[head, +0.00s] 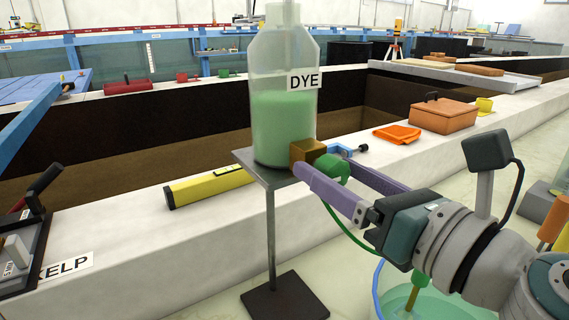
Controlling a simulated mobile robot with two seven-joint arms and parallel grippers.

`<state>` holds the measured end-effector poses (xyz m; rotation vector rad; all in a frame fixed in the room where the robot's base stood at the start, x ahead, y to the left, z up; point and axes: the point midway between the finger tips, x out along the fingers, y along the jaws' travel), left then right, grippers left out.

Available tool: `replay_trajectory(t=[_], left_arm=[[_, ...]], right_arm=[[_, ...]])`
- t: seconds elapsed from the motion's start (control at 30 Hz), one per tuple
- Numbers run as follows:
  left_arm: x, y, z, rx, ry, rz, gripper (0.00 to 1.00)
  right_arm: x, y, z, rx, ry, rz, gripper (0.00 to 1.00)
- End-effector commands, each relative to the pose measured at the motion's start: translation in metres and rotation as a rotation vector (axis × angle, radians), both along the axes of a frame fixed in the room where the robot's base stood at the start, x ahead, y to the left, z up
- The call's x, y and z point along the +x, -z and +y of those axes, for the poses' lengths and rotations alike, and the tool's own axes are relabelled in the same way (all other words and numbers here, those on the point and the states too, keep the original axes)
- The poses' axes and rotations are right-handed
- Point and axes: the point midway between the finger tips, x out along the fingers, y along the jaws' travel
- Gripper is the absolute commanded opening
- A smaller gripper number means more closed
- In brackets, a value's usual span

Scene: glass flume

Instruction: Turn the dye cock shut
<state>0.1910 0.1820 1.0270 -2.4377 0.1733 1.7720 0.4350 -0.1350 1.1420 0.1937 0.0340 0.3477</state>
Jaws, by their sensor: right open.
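The dye bottle (284,110), clear with green liquid and a DYE label, stands on a small dark metal stand (270,170). A brass-coloured block (307,151) sits low on its right side, where the dye cock appears to be. A rounded green piece (335,168) lies close to the block, and a thin green tube (347,233) runs down from there. My right gripper (325,166) is open, with its purple fingers on either side of the green piece. I cannot tell whether they touch it. The fingers partly hide the cock. My left gripper is not in view.
A yellow level (210,186) lies on the white ledge behind the stand. A blue clamp (343,150) is just behind the cock. A basin (435,303) is below my right arm.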

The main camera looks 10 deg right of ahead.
Motion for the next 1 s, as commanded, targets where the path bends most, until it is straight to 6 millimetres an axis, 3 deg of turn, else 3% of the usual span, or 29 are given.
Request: replay_trajectory(t=[0.17,0.83,1.0], left_arm=[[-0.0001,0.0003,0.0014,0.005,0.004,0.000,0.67],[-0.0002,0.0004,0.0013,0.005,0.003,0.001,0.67],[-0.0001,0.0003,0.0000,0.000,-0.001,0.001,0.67]], right_arm=[[-0.0002,0.0002,0.0001,0.000,0.000,0.000,0.75],[-0.0004,0.0001,-0.0002,0.000,0.000,0.000,0.00],[-0.0004,0.0000,-0.0003,0.002,0.000,0.001,0.00]])
